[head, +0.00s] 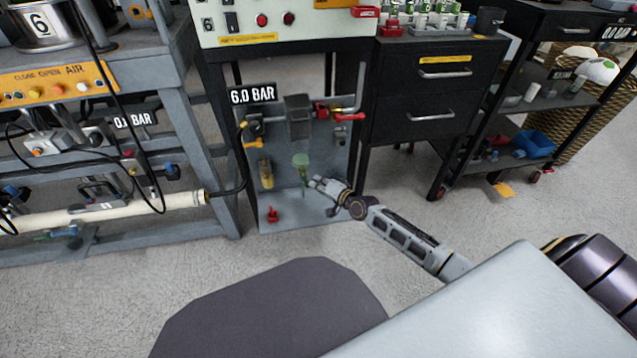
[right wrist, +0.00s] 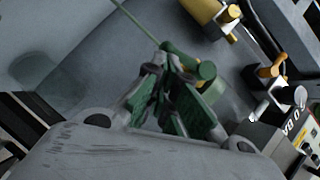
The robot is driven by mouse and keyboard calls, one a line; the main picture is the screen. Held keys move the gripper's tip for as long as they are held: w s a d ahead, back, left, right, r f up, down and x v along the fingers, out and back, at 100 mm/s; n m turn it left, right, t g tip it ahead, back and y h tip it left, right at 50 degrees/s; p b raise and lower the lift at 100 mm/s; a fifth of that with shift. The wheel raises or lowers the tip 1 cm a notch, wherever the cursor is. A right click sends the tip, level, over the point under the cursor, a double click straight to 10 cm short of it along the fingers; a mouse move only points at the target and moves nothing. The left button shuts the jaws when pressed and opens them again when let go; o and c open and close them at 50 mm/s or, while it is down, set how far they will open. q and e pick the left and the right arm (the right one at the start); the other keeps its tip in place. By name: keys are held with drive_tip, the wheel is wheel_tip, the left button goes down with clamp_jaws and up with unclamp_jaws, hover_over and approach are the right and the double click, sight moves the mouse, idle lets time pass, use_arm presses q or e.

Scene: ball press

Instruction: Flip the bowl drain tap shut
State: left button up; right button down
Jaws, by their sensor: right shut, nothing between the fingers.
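My right gripper (head: 317,184) reaches in from the right to the grey panel under the cabinet. It is shut and empty, with its fingertips close to a green tap-like fitting (head: 301,161), which I take for the bowl drain tap. In the right wrist view, the shut fingers (right wrist: 168,85) with green pads point at the green fitting's round knob (right wrist: 206,71); a thin green stem runs up and left from it. I cannot tell whether they touch. The fingers partly hide the fitting. My left gripper is out of view.
A "6.0 BAR" label (head: 252,95) hangs above. Black drawers (head: 428,115) stand right.

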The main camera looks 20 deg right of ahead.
drive_tip(key=shift+w+a+f, duration=0.1)
drive_tip(key=shift+a+f, duration=0.1)
drive_tip(key=shift+f, duration=0.1)
drive_tip(key=shift+a+f, duration=0.1)
idle(0.3)
idle(0.4)
